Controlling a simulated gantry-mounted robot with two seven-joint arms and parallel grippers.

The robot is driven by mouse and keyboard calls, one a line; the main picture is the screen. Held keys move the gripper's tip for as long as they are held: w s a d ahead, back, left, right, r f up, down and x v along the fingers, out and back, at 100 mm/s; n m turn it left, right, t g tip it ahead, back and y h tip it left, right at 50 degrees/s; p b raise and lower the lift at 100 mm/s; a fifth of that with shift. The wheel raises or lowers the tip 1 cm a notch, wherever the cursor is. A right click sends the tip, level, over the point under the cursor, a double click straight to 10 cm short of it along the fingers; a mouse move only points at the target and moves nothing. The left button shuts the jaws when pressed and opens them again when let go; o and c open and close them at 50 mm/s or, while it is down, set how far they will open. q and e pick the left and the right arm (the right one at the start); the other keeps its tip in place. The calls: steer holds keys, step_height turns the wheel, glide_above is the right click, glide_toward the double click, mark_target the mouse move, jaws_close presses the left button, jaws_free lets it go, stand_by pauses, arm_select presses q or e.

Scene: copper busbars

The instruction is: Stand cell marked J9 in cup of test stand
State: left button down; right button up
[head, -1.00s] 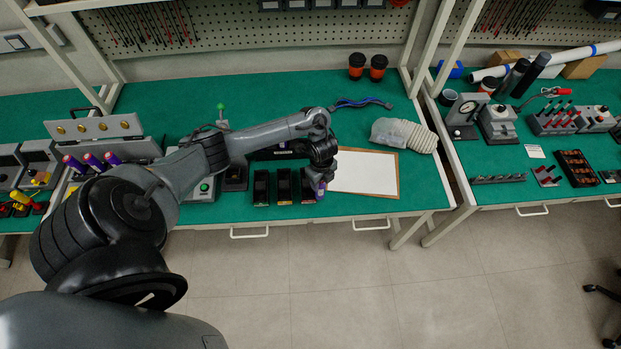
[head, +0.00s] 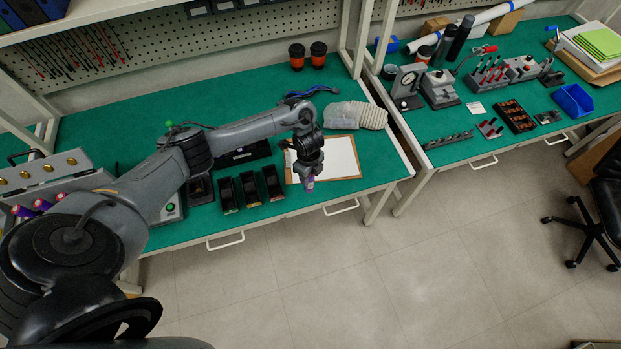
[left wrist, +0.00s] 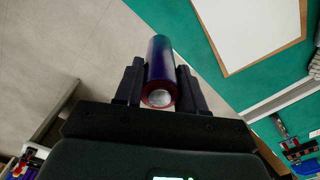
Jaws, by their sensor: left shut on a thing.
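My left gripper (head: 308,176) is shut on a purple-blue cylindrical cell (left wrist: 160,72). In the left wrist view the cell lies between the two fingers, with its reddish rim and pale metal end toward the camera. In the head view only a small purple part of the cell (head: 309,185) shows below the fingers. It is in the air near the front of the clipboard. No J9 mark is readable on it. On the right bench stand a dial gauge stand (head: 408,84) and a grey device with a pale round top (head: 439,86). I cannot tell which is the test stand, and no cup is clear. My right gripper is not in view.
Several black bins (head: 250,189) stand left of the gripper. A clipboard with white paper (head: 340,160) lies beneath and behind it. An open case (head: 60,170) with purple cells is at far left. A gap and frame posts separate the two benches.

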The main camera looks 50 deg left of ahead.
arm_select(q)
steer(key=s+a+p, duration=0.3)
steer(key=s+a, duration=2.6)
steer(key=a, duration=0.5)
steer(key=shift+n, duration=0.3)
steer(key=f+b, duration=0.2)
steer(key=f, duration=0.1)
steer(key=s+f+b, duration=0.1)
steer(key=f+b, duration=0.1)
steer(key=shift+d, duration=0.2)
steer(key=shift+w+r, duration=0.1)
